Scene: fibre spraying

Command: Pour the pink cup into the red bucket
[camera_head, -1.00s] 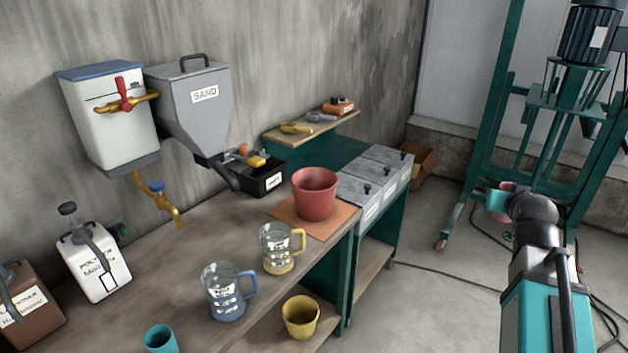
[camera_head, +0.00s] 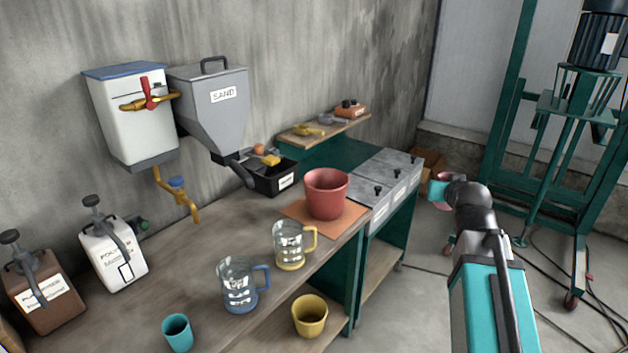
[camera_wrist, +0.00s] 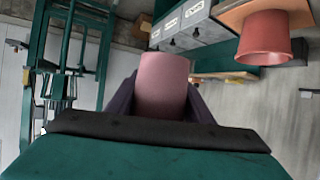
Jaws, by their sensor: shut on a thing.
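The pink cup (camera_wrist: 162,85) is between the dark fingers of my gripper (camera_wrist: 162,100) in the wrist view, and the gripper is shut on it. In the head view a bit of the pink cup (camera_head: 443,177) shows past the end of my arm, mostly hidden by it. The red bucket (camera_head: 326,195) stands upright on an orange mat (camera_head: 297,212) at the right end of the workbench. It also shows in the wrist view at the upper right (camera_wrist: 265,40). My gripper is to the right of the bucket in the head view, apart from it.
Blue-handled (camera_head: 238,285) and yellow-handled (camera_head: 289,246) jugs stand on the bench left of the bucket. A yellow bucket (camera_head: 309,316) sits lower down in front. Grey lidded bins (camera_head: 385,175) adjoin the bench. A green-framed machine (camera_head: 560,130) stands at the right.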

